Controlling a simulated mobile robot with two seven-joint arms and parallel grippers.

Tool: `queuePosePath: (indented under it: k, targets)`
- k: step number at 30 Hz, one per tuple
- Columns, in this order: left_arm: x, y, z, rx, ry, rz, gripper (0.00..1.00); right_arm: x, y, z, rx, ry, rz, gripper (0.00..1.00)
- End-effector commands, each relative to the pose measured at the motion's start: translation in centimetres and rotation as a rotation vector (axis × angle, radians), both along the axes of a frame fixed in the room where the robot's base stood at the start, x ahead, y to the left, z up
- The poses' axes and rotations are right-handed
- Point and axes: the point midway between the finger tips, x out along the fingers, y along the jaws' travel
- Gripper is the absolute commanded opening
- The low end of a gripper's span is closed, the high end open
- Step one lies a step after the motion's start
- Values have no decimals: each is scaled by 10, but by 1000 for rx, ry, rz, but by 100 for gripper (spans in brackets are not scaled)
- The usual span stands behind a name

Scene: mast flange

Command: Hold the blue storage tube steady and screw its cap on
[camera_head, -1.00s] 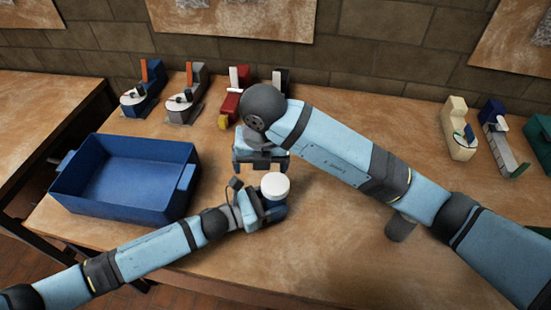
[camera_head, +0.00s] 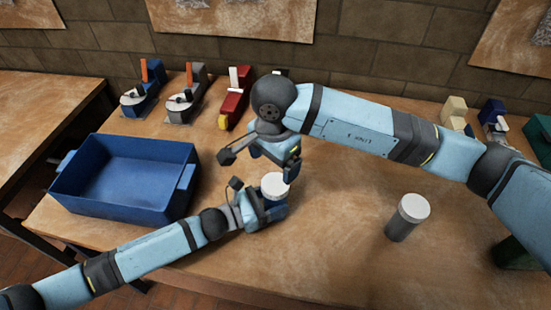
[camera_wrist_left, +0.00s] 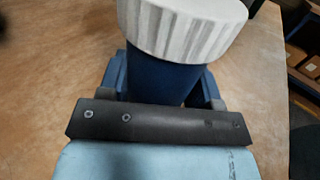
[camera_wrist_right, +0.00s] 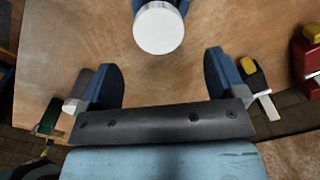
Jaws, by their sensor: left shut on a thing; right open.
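The blue storage tube (camera_wrist_left: 160,80) stands upright in my left gripper (camera_head: 268,208), which is shut around its body. The white ribbed cap (camera_head: 275,185) sits on top of the tube. In the left wrist view the cap (camera_wrist_left: 185,25) covers the tube's mouth; I cannot tell how far it is threaded. My right gripper (camera_head: 260,160) is open and empty, just behind and above the cap. In the right wrist view the cap (camera_wrist_right: 159,28) lies beyond the open fingers, roughly centred between them and touching neither. My left gripper hides the tube's lower part in the head view.
A grey tube with a white lid (camera_head: 404,222) stands to the right. A blue bin (camera_head: 120,205) is at the left. Blue, grey and red devices (camera_head: 235,104) line the back, and more stand at the back right (camera_head: 493,114). The front middle of the table is bare.

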Motion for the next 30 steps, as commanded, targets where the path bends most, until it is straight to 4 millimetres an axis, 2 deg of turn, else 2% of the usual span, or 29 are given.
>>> queuePosePath:
  k: [6,19,23,30]
  targets:
    - [0,0,0,0,0,0,0,0,-4,0,-7,7,166,89]
    - [0,0,0,0,0,0,0,0,-4,-3,-7,9,180,89]
    - [0,0,0,0,0,0,0,0,-4,-17,-7,11,179,89]
    - [0,0,0,0,0,0,0,-1,-4,-54,-7,11,178,89]
